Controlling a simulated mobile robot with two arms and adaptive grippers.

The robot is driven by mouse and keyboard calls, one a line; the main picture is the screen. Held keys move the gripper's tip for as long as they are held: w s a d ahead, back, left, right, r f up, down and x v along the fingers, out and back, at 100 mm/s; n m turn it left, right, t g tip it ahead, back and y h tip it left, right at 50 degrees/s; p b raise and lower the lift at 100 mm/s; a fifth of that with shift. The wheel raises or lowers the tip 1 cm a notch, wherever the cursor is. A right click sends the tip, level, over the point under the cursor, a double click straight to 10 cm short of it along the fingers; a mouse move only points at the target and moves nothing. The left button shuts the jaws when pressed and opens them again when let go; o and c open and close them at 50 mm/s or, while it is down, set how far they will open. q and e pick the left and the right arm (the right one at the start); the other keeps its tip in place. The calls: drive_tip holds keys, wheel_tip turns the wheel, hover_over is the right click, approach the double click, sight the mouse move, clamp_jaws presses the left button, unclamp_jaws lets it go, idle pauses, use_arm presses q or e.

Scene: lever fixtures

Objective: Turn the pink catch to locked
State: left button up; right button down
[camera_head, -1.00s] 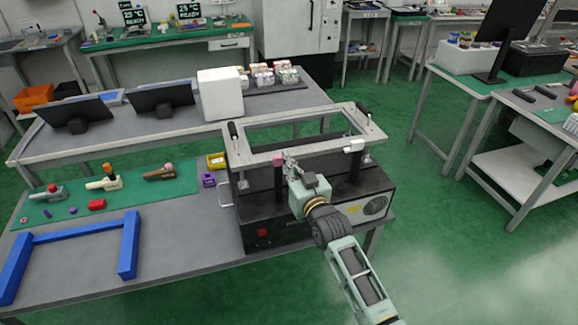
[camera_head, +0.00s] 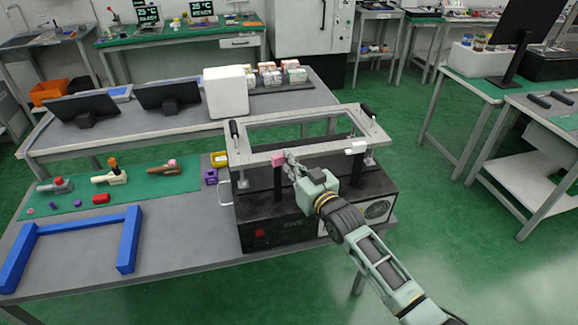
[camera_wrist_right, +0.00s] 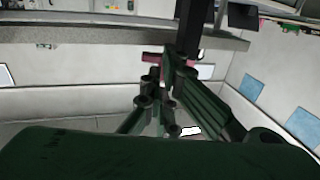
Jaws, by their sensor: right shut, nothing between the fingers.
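The pink catch (camera_head: 278,159) sits on the front rail of the light grey frame (camera_head: 250,157) on top of the black box fixture. It also shows as a pink-red piece in the right wrist view (camera_wrist_right: 153,56), partly covered by my fingers. My right gripper (camera_head: 289,158) is shut and empty, with its fingertips just right of the pink catch. I cannot tell whether they touch it. A white catch (camera_head: 356,147) sits farther right on the same rail. My left gripper is not in view.
The black box (camera_head: 285,222) stands on the grey table (camera_head: 185,243). A blue frame (camera_head: 130,240), a green mat (camera_head: 130,186) with several small tools, and a purple block (camera_head: 210,177) lie to the left. Two black handles stick up from the grey frame.

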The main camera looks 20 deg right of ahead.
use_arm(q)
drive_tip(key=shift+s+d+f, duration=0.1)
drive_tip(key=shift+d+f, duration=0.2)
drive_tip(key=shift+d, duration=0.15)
use_arm(e)
drive_tip(key=shift+w+d, duration=0.25)
drive_tip(key=shift+w, duration=0.3)
drive_tip(key=shift+w+d, duration=0.2)
drive_tip(key=shift+w, duration=0.35)
use_arm(q)
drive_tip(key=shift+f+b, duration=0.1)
drive_tip(key=shift+b, duration=0.25)
use_arm(e)
drive_tip(key=shift+w, duration=0.3)
